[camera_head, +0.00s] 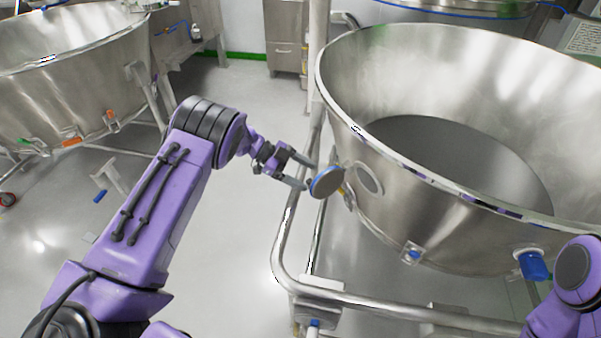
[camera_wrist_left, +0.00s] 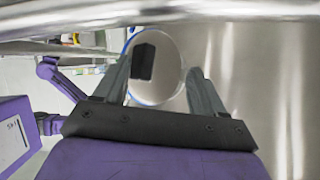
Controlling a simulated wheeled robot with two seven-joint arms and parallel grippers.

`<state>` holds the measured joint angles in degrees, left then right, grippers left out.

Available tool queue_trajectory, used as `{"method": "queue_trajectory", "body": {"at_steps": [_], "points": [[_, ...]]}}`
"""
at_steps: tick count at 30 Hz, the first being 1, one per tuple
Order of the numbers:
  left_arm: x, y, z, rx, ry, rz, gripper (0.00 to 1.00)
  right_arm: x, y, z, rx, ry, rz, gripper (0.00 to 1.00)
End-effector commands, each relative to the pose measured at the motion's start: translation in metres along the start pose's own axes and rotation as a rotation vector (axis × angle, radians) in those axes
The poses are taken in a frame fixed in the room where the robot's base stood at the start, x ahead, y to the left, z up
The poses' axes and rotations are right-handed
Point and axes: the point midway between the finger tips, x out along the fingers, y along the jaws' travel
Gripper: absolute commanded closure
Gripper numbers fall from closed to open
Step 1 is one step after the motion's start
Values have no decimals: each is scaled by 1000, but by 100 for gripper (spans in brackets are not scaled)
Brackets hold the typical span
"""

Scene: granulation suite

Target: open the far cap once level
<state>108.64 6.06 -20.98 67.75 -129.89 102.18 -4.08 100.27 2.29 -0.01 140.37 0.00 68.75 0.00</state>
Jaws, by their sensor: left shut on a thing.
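A round grey cap (camera_head: 327,182) with a blue rim stands out from the outer wall of the large steel bowl (camera_head: 450,225), at its left side. A pale oval (camera_head: 369,179) shows on the wall just right of the cap; I cannot tell whether it is a port or a reflection. My left gripper (camera_head: 306,174) is at the cap's left edge, shut on it. In the left wrist view, the cap (camera_wrist_left: 168,72) lies between the two fingers (camera_wrist_left: 160,90), with a dark block on its face. My right gripper is out of view; only part of that arm shows at lower right.
A steel tube frame (camera_head: 285,255) runs below and left of the bowl, close to my left gripper. Blue fittings (camera_head: 533,265) sit lower on the bowl. Another steel vessel (camera_head: 60,85) stands at the left. Grey floor (camera_head: 235,240) is open between them.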

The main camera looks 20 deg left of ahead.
Motion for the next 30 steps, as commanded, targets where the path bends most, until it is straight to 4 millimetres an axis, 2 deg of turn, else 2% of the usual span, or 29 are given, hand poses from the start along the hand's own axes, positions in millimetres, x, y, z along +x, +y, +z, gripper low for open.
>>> {"method": "queue_trajectory", "body": {"at_steps": [1, 10, 13, 17, 21, 24, 27, 30], "points": [[2, -8, -11, 11, 22, -15, 54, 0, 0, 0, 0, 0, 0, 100], [2, -8, -11, 11, 22, -14, 55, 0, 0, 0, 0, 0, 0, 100], [-5, -8, -10, 11, 21, -16, 55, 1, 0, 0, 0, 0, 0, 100], [-33, -7, -7, 10, 18, -19, 55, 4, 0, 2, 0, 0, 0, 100], [-71, -2, -2, 6, 12, -19, 55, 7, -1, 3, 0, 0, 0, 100], [-93, 0, 0, 4, 9, -16, 55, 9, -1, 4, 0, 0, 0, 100], [-106, 2, 1, 3, 8, -13, 55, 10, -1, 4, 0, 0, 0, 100], [-112, 2, 1, 3, 6, -9, 55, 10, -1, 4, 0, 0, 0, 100]]}}
